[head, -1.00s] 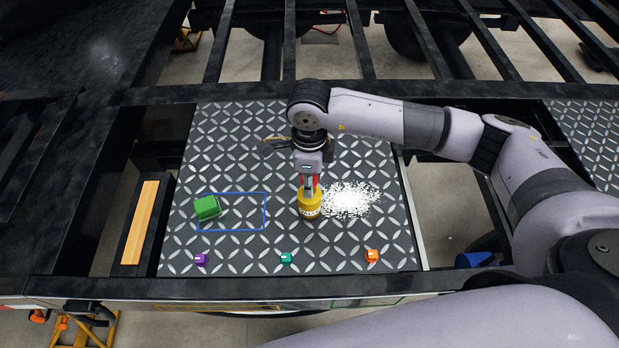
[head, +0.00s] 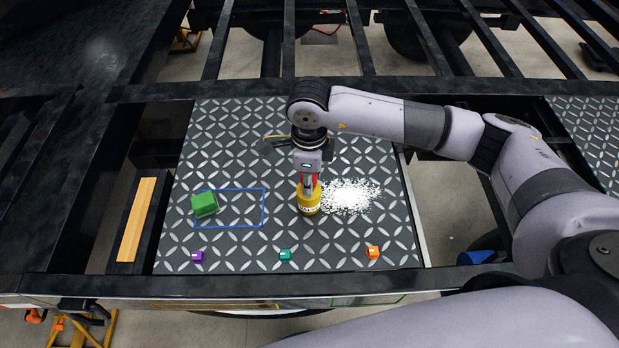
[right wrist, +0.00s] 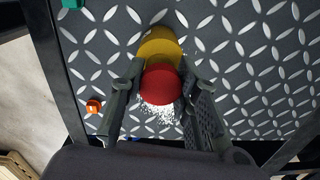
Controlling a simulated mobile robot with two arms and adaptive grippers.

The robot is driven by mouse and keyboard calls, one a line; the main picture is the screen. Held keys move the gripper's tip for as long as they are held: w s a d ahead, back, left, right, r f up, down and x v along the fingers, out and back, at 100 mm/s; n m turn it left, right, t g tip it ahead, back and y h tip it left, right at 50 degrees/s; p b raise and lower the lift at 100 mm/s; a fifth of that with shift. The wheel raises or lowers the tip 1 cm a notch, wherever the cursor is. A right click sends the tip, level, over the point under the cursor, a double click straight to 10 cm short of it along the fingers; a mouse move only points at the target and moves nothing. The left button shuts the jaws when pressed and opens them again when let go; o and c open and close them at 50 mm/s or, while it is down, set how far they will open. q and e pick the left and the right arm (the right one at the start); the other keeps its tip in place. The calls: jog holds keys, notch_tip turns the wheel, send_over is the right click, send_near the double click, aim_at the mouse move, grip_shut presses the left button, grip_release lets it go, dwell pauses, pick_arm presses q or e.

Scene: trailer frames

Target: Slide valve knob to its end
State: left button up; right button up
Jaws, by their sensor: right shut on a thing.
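A yellow cylindrical container (head: 309,203) with a pale label stands on the dark patterned metal plate, beside a patch of white flakes (head: 350,196). In the right wrist view its yellow body (right wrist: 160,45) shows beyond a red round top (right wrist: 161,85). My right gripper (head: 308,184) comes down from above and is shut on the red top, one finger on each side. It also shows in the right wrist view (right wrist: 158,92). I cannot make out a separate valve knob; the red top is the only knob-like part. My left gripper is not in view.
A green block (head: 204,204) sits at the left edge of a blue rectangle outline (head: 263,208). Small purple (head: 198,256), teal (head: 285,254) and orange (head: 373,252) pieces line the plate's front. A wooden bar (head: 137,220) lies left. The plate's back left is clear.

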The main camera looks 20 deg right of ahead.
jog(key=o, duration=1)
jog(key=shift+s+f, duration=0.3)
jog(key=shift+f, duration=0.3)
jog(key=shift+c, duration=0.2)
jog(key=shift+o, duration=1)
jog(key=shift+w, duration=0.25)
jog(key=shift+r, duration=0.15)
